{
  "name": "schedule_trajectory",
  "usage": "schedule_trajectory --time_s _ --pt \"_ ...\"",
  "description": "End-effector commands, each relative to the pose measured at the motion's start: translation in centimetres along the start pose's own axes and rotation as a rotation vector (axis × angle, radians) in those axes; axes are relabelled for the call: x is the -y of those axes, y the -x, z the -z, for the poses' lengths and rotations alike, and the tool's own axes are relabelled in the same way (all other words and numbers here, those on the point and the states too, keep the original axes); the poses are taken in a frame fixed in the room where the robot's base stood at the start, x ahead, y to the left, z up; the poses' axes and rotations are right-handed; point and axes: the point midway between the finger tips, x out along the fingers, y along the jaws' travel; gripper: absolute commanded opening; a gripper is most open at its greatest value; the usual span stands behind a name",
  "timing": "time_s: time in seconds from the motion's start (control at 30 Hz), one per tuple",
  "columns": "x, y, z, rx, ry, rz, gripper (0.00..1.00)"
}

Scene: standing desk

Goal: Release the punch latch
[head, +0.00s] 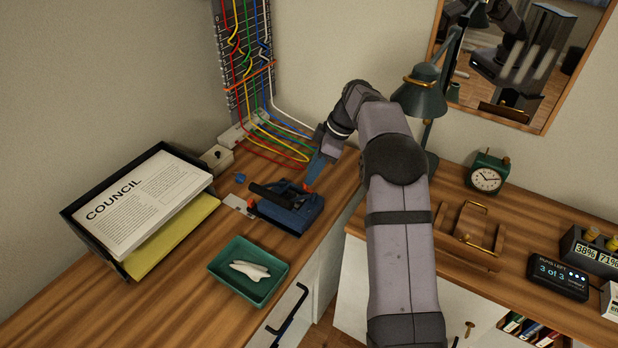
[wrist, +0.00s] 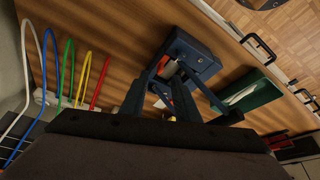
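The blue hole punch (head: 289,207) with a black lever sits on the wooden desk, left of my arm in the head view. A small orange-red part (head: 308,186) shows at its back right corner, which may be the latch. My gripper (head: 316,168) points down with its blue fingers just above that corner. In the wrist view the punch (wrist: 198,56) lies beyond my gripper (wrist: 176,70). The fingers stand apart with nothing visibly held between them. Whether a fingertip touches the punch I cannot tell.
A green tray (head: 246,288) with white pieces is in front of the punch. A black paper tray (head: 100,246) stands at left. Coloured cables (head: 275,140) hang behind. A lamp (head: 420,97), clock (head: 487,178) and counter display (head: 558,277) are right of my arm.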

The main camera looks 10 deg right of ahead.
Motion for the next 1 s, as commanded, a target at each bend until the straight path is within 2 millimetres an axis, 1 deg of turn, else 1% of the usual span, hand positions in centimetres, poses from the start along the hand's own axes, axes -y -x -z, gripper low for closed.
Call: schedule_trajectory --time_s 0.03,0.1,0.3,0.8,0.93,1.0 --pt "-0.1 0.7 -0.1 0.000 0.000 -0.004 0.29" --pt "-0.1 1.6 -0.1 0.000 -0.001 -0.003 0.29" --pt "0.0 3.0 0.0 0.000 0.000 -0.002 0.29" --pt "0.0 3.2 0.0 0.001 -0.001 0.000 0.29" --pt "0.5 3.5 0.1 0.009 -0.028 0.001 0.29" --pt "1.1 3.8 0.3 0.019 -0.059 0.002 0.29"
